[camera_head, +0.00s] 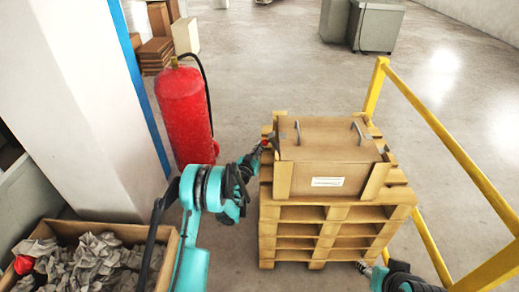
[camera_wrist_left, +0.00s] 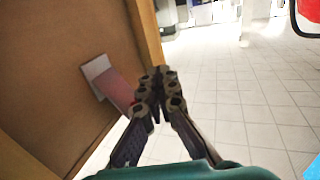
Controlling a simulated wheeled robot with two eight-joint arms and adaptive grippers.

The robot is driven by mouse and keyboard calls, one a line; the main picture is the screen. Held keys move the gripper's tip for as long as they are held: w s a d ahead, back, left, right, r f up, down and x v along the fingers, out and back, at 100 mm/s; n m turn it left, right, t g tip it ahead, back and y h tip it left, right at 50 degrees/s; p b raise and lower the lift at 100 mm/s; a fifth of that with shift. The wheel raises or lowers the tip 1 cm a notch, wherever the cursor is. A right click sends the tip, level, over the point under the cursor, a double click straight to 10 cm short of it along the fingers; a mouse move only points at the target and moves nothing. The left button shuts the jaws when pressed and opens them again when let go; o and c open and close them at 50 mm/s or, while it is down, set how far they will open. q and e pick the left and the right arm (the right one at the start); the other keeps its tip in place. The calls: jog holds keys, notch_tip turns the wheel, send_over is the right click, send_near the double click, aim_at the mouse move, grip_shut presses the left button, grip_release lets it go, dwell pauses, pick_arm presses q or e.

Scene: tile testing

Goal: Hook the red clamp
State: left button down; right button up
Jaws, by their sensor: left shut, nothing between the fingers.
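A wooden crate (camera_head: 325,150) sits on stacked pallets, with dark metal handles on its lid. A small red piece (camera_head: 264,142), likely the red clamp, shows at the crate's left side. In the left wrist view a reddish strip with a pale grey plate (camera_wrist_left: 101,72) is on the brown crate wall, just left of the fingers. My left gripper (camera_head: 251,158) is beside the crate's left side, close to the red piece; its fingers (camera_wrist_left: 158,88) are shut and empty. I cannot tell whether they touch the strip. My right gripper (camera_head: 364,267) is low, before the pallets, mostly out of frame.
A red fire extinguisher (camera_head: 184,112) stands left of the pallets (camera_head: 290,232), near a white pillar (camera_head: 85,90). A box of crumpled paper (camera_head: 125,232) is at lower left. A yellow railing (camera_head: 445,140) runs along the right.

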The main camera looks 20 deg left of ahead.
pick_arm(q)
jog(key=shift+r, duration=0.25)
jog(key=s+r, duration=0.1)
jog(key=s+a, duration=0.1)
jog(key=s+r, duration=0.1)
jog(key=shift+s+a+r, duration=0.35)
jog(key=shift+a, duration=0.05)
dwell(0.8)
jog(key=shift+r, duration=0.1)
